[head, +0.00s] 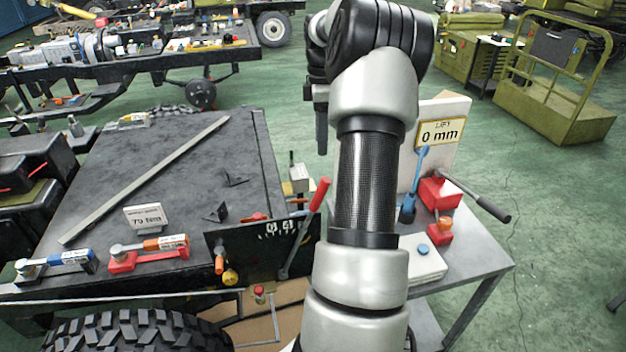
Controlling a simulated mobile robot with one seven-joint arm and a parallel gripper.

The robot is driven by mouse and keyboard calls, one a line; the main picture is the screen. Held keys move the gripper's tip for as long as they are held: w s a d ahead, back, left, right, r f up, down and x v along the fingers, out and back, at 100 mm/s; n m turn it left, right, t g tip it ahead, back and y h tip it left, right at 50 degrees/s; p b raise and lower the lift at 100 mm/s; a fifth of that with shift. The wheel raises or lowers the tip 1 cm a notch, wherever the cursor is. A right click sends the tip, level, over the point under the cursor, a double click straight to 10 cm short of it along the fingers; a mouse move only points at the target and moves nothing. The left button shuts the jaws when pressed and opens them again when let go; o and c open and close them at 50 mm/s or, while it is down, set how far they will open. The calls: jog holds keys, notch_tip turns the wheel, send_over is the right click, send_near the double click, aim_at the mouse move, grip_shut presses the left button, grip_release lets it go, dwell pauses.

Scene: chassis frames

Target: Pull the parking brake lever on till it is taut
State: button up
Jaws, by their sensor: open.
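A lever with a red grip (319,194) and a grey shaft stands beside the dark panel (240,247) at the bench's front right corner; I take it for the parking brake lever. It leans up and to the right. Its foot is at the panel's right end. My gripper (321,146) shows only in part as a dark shape pointing down, left of my arm and above the red grip in the picture. It is open, apart from the lever, with nothing seen in it. My arm hides what lies behind it.
A grey side table (480,268) on the right bears a red jack (438,193) with a black-handled bar, a blue-handled tool (420,165) and a "0 mm" sign (440,134). Torque wrenches (150,255) and a long bar (150,178) lie on the dark bench. A tyre (130,335) is in front.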

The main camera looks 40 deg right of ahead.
jog(key=f, duration=1.1)
jog(key=s+f, duration=0.1)
jog(key=f, duration=0.5)
jog(key=shift+a+f, duration=0.15)
jog(key=shift+a, duration=0.25)
jog(key=shift+w, duration=0.1)
grip_shut()
